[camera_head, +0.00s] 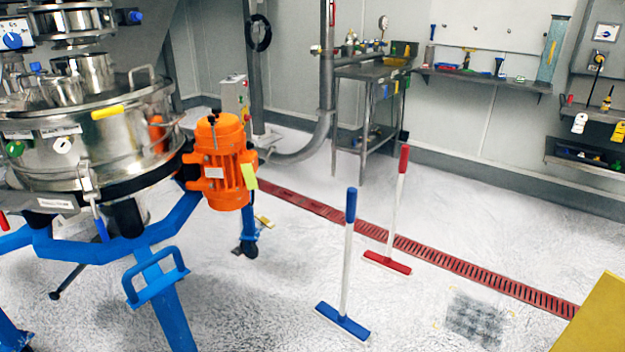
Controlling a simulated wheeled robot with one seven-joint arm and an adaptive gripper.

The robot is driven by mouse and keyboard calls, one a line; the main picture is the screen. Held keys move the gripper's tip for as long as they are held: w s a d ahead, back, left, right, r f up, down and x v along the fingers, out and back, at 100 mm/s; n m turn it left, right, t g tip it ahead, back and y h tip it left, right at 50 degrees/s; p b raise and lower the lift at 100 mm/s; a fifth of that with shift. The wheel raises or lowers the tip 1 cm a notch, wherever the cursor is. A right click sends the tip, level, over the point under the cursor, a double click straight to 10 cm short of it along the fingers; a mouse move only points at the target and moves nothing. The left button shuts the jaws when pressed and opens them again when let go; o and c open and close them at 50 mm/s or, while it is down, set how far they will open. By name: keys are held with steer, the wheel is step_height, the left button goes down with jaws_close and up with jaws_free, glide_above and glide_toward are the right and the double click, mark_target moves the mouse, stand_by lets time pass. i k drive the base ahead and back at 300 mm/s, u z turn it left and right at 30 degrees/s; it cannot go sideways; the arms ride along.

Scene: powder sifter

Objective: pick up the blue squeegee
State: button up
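The blue squeegee (347,255) stands upright on the pale floor, right of the middle in the head view. It has a blue grip at the top, a white pole and a wide blue head resting on the floor. A red squeegee (395,212) of the same shape stands a little behind it and to the right, apart from it. My gripper is not in view.
A steel sifter (135,140) on a blue frame (165,290) with an orange motor (219,160) fills the left. A red floor grate (450,262) runs diagonally. A yellow panel (598,318) is at lower right. A steel table (368,72) stands behind. Floor around the squeegees is mostly clear.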

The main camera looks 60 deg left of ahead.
mark_target(340, 320)
steer(key=z, duration=0.1)
steer(key=k, duration=0.5)
steer(key=u, duration=2.05)
